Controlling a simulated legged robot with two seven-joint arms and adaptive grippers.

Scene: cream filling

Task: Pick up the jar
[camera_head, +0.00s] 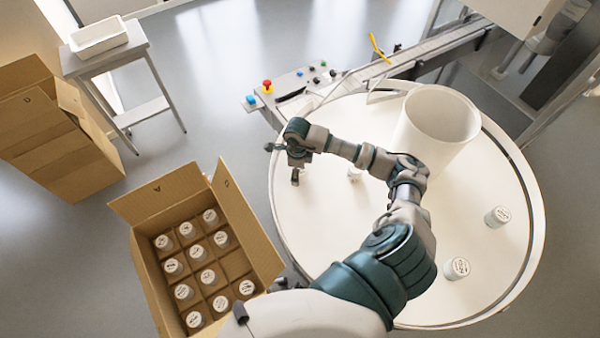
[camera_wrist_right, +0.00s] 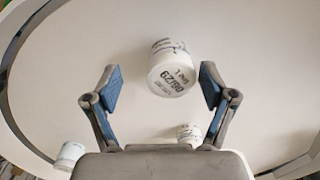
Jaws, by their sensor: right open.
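In the wrist view a white jar (camera_wrist_right: 172,65) with dark print on its end face appears between the finger lines of my right gripper (camera_wrist_right: 160,88). The gripper is open, with a gap at the left finger; the right finger is very near the jar, and I cannot tell if it touches. In the head view my right gripper (camera_head: 296,172) hangs over the left part of the round white table (camera_head: 325,225). A jar (camera_head: 355,173) there is mostly hidden by my arm. Two more jars, one right (camera_head: 497,216) and one lower (camera_head: 457,268), stand on the table. My left gripper is not seen.
An open cardboard box (camera_head: 262,232) with several jars in compartments stands left of the table. A large white cylinder (camera_head: 405,135) rises from the table's far side. A control panel (camera_head: 290,88) and conveyor (camera_head: 425,52) lie behind. Bare tabletop lies around the gripper.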

